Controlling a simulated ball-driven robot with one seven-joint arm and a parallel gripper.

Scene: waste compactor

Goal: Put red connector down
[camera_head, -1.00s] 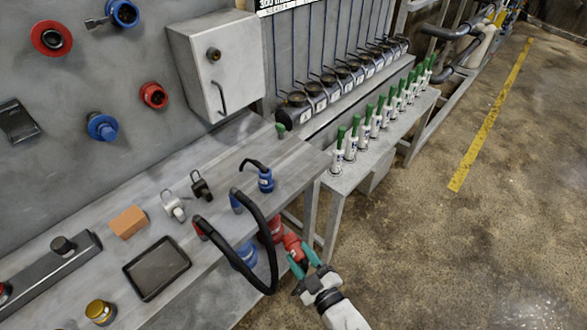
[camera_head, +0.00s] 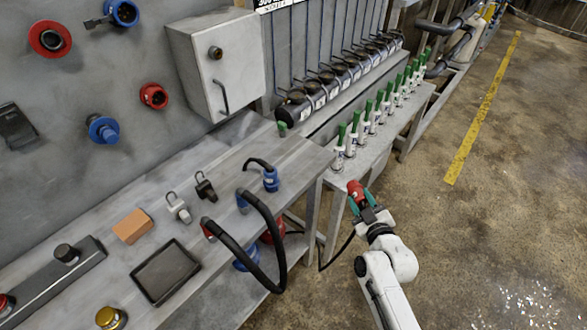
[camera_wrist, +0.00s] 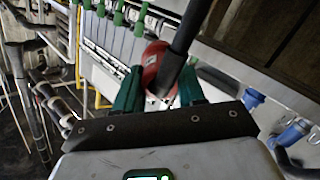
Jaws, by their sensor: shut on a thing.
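The red connector (camera_head: 355,189) is between the teal fingers of my gripper (camera_head: 361,200), in front of the lower bench with the green-handled items. In the wrist view the connector (camera_wrist: 152,62) sits between the two fingers of my gripper (camera_wrist: 158,88), with a thick dark cable running up from it. My gripper is shut on it and holds it off the floor, beside the bench's near end. In the head view a black cable hangs below it toward the workbench's underside.
The workbench (camera_head: 225,190) carries a blue connector (camera_head: 271,180), padlocks, an orange block (camera_head: 132,226) and a dark tray (camera_head: 165,271). The lower bench (camera_head: 352,177) holds a row of green-handled items (camera_head: 366,124). Open floor (camera_head: 470,230) lies to the right.

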